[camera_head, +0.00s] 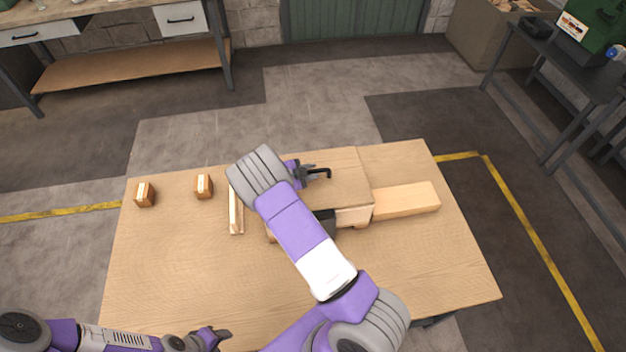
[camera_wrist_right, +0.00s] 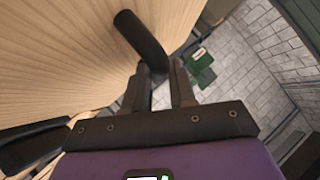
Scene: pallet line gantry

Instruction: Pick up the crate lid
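The crate lid (camera_head: 348,184) is a flat pale wooden panel with a black bar handle (camera_head: 325,172). It lies at the back middle of the table, partly hidden by my right arm. In the right wrist view its wood (camera_wrist_right: 60,60) fills the left, and the handle (camera_wrist_right: 142,40) rises close to my fingertips. My right gripper (camera_head: 308,171) is at this handle.
On the wooden table (camera_head: 170,265) are two small wooden blocks (camera_head: 145,195) (camera_head: 204,186), a narrow wooden strip (camera_head: 236,210) and a plank (camera_head: 408,200) right of the lid. A black part (camera_head: 326,222) shows at the lid's front. The table's front left is clear.

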